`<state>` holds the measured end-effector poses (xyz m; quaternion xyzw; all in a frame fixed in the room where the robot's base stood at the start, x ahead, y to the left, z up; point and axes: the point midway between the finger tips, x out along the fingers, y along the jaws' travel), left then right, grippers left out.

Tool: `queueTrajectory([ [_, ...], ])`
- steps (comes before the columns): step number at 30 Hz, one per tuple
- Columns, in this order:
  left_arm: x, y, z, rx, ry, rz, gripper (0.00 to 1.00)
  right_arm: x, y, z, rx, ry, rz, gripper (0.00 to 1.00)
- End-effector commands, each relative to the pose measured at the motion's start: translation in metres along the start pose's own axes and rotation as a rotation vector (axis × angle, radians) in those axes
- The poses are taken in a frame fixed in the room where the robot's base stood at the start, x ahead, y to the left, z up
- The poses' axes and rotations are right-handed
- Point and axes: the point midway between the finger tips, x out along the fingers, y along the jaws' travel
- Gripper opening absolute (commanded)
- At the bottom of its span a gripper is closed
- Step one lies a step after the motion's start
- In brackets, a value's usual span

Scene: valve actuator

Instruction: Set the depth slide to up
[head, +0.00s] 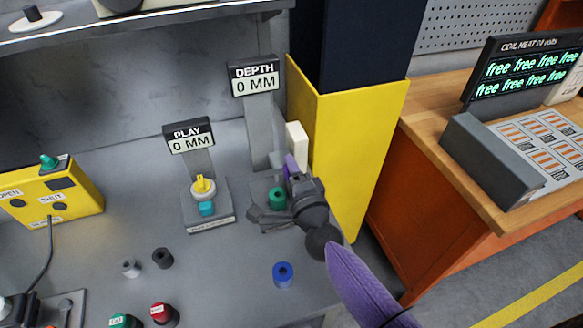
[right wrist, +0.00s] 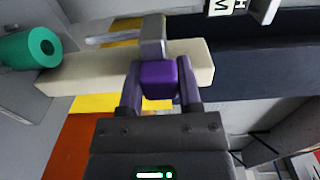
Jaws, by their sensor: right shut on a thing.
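The depth readout (head: 254,76) stands on a grey post and shows "DEPTH 0 MM". A cream upright bar (head: 297,143) stands right of the post, and it crosses the right wrist view as a long block (right wrist: 80,72). My right gripper (head: 291,172) is low in front of this bar. In the right wrist view its purple fingers (right wrist: 160,84) are shut on a small purple block (right wrist: 159,77), which I take for the depth slide's handle. A grey piece (right wrist: 152,36) adjoins the block. The gripper hides the slide's lower part in the head view. My left gripper is not in view.
A green cylinder (head: 277,197) is close left of my right gripper. The play readout (head: 189,135) shows "0 MM" above a yellow knob (head: 202,187). A yellow panel (head: 345,150) stands right of the bar. A blue ring (head: 284,274) lies nearer on the bench.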

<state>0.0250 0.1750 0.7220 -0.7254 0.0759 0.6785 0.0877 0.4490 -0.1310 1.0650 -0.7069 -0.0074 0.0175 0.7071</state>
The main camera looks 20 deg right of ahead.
Motion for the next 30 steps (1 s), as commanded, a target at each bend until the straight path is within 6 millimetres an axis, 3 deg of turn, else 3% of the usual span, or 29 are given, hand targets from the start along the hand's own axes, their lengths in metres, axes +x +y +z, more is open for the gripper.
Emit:
queueTrajectory([
  [5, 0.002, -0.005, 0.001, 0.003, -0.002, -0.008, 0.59, 0.003, -0.005, 0.000, 0.001, 0.001, -0.018, 0.00],
  [6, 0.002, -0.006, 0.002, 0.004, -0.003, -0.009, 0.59, 0.003, -0.005, 0.000, 0.001, 0.001, -0.019, 0.48],
  [11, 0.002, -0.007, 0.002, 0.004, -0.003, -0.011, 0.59, 0.003, -0.005, 0.000, 0.000, 0.001, -0.017, 0.79],
  [20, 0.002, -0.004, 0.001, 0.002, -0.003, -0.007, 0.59, -0.001, -0.003, 0.000, 0.000, 0.001, -0.013, 0.79],
  [23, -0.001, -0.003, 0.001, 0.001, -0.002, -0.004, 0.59, -0.014, -0.003, -0.001, 0.000, 0.001, -0.011, 0.79],
  [30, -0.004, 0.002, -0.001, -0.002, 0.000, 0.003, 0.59, -0.068, -0.001, -0.001, 0.000, 0.001, -0.010, 0.79],
])
